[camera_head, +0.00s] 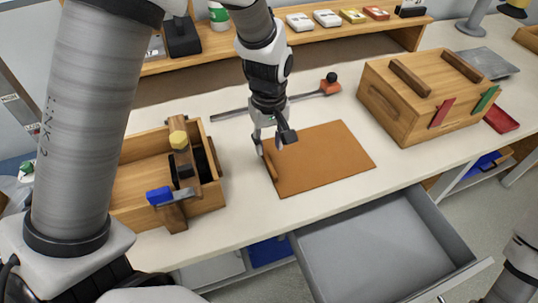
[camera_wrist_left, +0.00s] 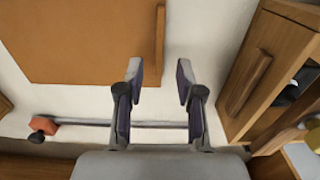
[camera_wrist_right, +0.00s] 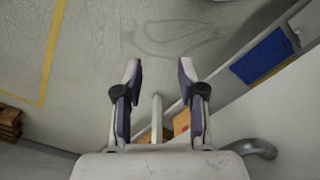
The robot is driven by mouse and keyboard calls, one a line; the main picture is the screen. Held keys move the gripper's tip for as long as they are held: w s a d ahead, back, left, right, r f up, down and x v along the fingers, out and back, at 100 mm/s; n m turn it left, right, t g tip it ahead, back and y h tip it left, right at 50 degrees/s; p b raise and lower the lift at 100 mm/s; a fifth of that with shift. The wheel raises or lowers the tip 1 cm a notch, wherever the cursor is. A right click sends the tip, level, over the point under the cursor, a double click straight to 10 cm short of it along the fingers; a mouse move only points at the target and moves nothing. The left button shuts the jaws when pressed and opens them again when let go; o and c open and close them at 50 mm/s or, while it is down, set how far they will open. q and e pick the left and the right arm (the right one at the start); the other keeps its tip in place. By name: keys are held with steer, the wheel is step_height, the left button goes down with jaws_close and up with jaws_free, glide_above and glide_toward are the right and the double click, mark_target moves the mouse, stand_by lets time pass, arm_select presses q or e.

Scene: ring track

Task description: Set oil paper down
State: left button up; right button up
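The oil paper is a flat orange-brown sheet (camera_head: 322,160) on the pale worktop, with a raised strip along its left edge. It also shows in the left wrist view (camera_wrist_left: 85,40), with the strip (camera_wrist_left: 160,38) at its right side. My left gripper (camera_head: 268,148) is above that left edge. In the left wrist view my left gripper (camera_wrist_left: 158,75) is open, with nothing between its fingers. The strip's end lies just beyond the fingertips. My right gripper (camera_wrist_right: 158,75) is open and empty over the floor.
An open wooden box with clamp-like parts (camera_head: 210,190) stands left of the sheet. A lidded wooden box (camera_head: 405,110) stands to the right. A red-ended bar (camera_head: 328,86) lies behind the sheet. A grey drawer (camera_head: 375,245) is pulled out in front.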

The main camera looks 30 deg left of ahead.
arm_select(q)
step_height(320, 180, up, 5)
steer(key=shift+r, duration=0.1)
stand_by(0.6)
